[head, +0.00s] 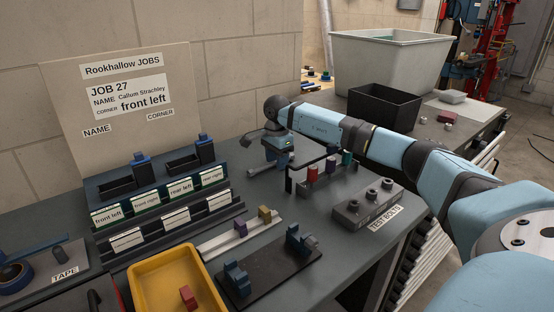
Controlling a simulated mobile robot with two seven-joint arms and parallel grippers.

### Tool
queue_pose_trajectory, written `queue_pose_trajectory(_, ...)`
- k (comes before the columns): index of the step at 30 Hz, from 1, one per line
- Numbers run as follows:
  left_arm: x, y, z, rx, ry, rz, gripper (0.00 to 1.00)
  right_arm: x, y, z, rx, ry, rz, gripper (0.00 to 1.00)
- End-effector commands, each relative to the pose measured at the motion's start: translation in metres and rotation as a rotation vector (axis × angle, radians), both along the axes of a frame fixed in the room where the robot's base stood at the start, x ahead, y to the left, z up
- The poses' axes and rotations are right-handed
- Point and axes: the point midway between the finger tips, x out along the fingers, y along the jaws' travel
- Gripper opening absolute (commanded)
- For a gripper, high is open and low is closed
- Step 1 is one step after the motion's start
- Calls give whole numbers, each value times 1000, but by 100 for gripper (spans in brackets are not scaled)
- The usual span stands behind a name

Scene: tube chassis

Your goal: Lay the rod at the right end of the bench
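My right arm reaches in from the right across the bench (330,243). Its dark wrist is at the upper middle, and my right gripper (262,135) points down near a blue clamp-like block (279,150). The gripper is small and partly merged with the dark parts there, so I cannot see whether it is open or holds anything. I cannot make out a separate rod. A black plate with two blue cradles (270,266) stands at the front, and no rod shows in it. The right end of the bench (430,132) is partly behind my arm. My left gripper is out of view.
A yellow tray (215,292) is at the front.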

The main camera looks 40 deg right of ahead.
Motion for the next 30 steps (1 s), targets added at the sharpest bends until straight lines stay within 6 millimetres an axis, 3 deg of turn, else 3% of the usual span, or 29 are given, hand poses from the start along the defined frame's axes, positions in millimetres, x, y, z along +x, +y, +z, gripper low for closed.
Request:
queue_pose_trajectory(7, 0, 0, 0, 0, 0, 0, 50, 0, 0, 2, 0, 0, 0, 42)
queue_pose_trajectory(11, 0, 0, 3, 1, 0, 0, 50, 0, 0, 13, 0, -1, 0, 42)
queue_pose_trajectory(24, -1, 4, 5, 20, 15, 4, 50, 0, 0, 102, 0, -3, 0, 42)
queue_pose_trajectory(30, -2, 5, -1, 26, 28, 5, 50, 0, 0, 121, 0, -1, 0, 42)
